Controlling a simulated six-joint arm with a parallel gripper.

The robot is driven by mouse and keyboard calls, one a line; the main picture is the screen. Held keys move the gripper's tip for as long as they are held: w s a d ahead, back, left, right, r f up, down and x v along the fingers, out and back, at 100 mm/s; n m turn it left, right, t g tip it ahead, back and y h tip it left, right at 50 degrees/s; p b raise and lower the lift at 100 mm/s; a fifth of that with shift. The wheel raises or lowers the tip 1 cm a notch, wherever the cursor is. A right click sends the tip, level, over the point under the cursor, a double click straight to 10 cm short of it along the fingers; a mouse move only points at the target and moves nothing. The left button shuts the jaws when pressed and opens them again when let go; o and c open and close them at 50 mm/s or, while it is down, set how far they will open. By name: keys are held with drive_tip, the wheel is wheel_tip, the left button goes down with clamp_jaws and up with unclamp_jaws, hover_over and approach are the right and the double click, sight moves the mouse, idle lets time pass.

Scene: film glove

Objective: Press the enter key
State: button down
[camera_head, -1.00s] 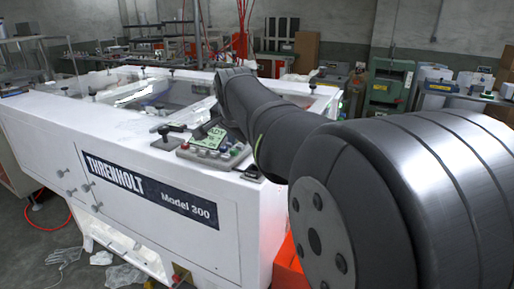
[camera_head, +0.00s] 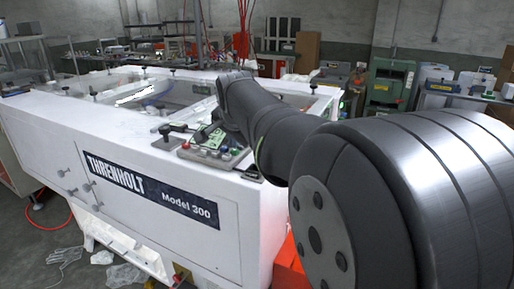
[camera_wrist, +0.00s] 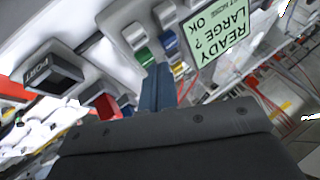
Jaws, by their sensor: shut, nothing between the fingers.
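The control panel (camera_head: 222,158) sits on the near corner of the white machine, with a row of coloured buttons. In the wrist view, my gripper (camera_wrist: 159,70) is shut and empty, its blue-grey fingertips close to a green key (camera_wrist: 144,56) and a blue key (camera_wrist: 170,42). I cannot tell whether they touch a key. A red key (camera_wrist: 107,104) is to the left. No legend reading enter is legible, so I cannot tell which key it is. A green display (camera_wrist: 221,30) reads "READY LARGE ? OK".
A dark raised box with a "PORT" label (camera_wrist: 50,76) is left of the keys in the wrist view. A black-handled lever (camera_head: 166,135) stands left of the panel on the white machine (camera_head: 125,122). Thin red cables (camera_head: 242,35) hang behind my arm.

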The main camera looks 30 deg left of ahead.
sight(235, 151)
drive_tip(key=shift+f, duration=0.45)
idle(0.4)
drive_tip(key=shift+r, duration=0.85)
drive_tip(key=shift+r, duration=2.5)
drive_tip(key=shift+f, duration=0.1)
wheel_tip(235, 151, up, 4)
